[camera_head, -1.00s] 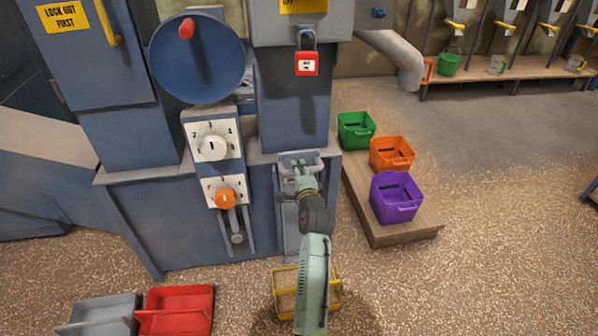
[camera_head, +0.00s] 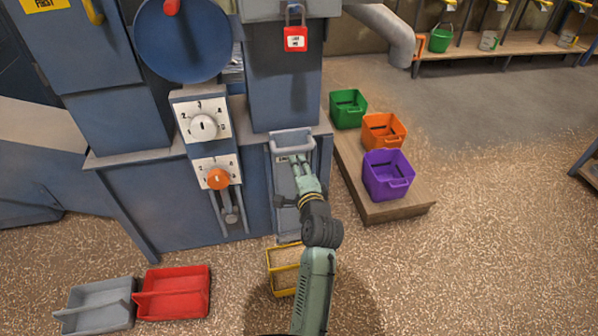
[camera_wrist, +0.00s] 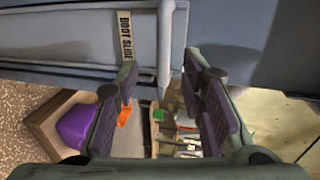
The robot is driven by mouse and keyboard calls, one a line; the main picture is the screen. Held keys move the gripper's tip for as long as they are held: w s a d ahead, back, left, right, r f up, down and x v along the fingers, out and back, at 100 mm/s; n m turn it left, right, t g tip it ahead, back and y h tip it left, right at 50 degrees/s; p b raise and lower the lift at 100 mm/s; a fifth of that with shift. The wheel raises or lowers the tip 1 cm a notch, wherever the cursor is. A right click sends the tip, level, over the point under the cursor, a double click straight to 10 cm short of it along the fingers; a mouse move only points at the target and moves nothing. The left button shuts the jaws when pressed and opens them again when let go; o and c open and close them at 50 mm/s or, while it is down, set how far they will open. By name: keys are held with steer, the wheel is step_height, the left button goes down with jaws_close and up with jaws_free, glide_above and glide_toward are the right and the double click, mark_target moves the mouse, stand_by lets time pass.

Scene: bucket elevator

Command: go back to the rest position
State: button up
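My gripper (camera_head: 297,160) is in front of the grey handle (camera_head: 292,150) of the boot slide, on the blue machine (camera_head: 140,195). In the wrist view my gripper (camera_wrist: 160,72) has its two purple-padded fingers spread apart with nothing held between them. The handle bar (camera_wrist: 166,50) shows ahead, in line with the gap between the fingertips. A label reading "BOOT SLIDE" (camera_wrist: 125,42) is beside it. The exact distance from the fingertips to the handle is hard to tell.
A yellow crate (camera_head: 284,270) is on the floor beside my arm. Purple (camera_head: 388,175), orange (camera_head: 383,132) and green (camera_head: 348,109) bins stand on a wooden platform (camera_head: 400,209). Red (camera_head: 172,293) and grey (camera_head: 97,307) trays lie at the lower left. Open floor is at the right.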

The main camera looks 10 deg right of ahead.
steer(key=shift+s+r, duration=0.1)
steer(key=shift+s, duration=0.4)
